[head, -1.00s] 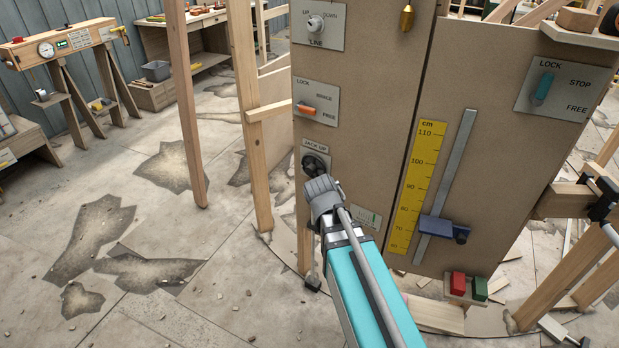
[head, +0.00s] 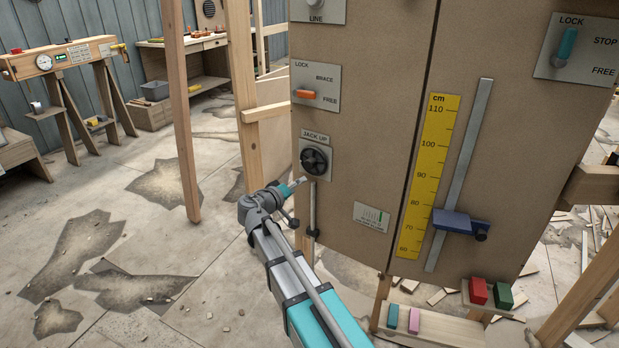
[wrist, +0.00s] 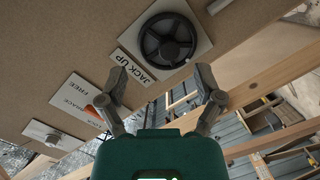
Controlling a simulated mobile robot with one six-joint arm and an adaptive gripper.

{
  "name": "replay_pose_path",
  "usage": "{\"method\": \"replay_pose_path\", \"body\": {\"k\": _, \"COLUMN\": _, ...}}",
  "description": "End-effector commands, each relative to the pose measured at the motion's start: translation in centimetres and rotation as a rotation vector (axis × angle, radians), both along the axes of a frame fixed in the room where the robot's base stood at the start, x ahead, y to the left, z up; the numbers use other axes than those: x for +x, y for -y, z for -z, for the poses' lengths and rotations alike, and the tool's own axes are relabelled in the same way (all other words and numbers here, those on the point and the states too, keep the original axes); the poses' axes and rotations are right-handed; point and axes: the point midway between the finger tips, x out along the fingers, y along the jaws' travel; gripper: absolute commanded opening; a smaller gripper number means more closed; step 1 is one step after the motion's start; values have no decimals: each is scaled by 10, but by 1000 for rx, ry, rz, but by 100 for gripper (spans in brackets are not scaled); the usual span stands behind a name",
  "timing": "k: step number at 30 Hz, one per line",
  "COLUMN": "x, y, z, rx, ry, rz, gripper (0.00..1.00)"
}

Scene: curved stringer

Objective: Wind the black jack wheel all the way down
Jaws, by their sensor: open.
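The black jack wheel (head: 314,160) sits on a grey plate marked JACK UP on the brown panel. A thin rod runs down from below it to a small foot. In the wrist view the wheel (wrist: 168,41) is at the top centre, beyond my gripper (wrist: 160,88). The two fingers are spread apart with nothing between them. In the head view my arm reaches up from below, ending just left of and below the wheel. My fingers are largely hidden there behind the wrist. The gripper appears apart from the wheel.
An orange lever (head: 305,94) sits on a plate above the wheel. A yellow cm scale (head: 428,175) and a blue slider (head: 455,222) are to the right. A wooden post (head: 245,120) stands close left of the panel. Red and green blocks sit on a ledge below.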

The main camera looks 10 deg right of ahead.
Motion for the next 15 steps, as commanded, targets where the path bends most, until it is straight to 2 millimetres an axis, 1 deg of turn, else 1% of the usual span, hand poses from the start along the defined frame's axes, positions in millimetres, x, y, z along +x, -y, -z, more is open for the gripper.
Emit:
{"method": "replay_pose_path", "body": {"k": 1, "x": 8, "y": -11, "z": 7, "rx": -25, "ry": 25, "rz": -20, "gripper": 85}}
{"method": "replay_pose_path", "body": {"k": 6, "x": 18, "y": -30, "z": 2, "rx": -83, "ry": 80, "rz": -62, "gripper": 85}}
{"method": "replay_pose_path", "body": {"k": 9, "x": 19, "y": -34, "z": 0, "rx": -95, "ry": 92, "rz": -72, "gripper": 85}}
{"method": "replay_pose_path", "body": {"k": 15, "x": 19, "y": -35, "z": -2, "rx": -97, "ry": 93, "rz": -73, "gripper": 85}}
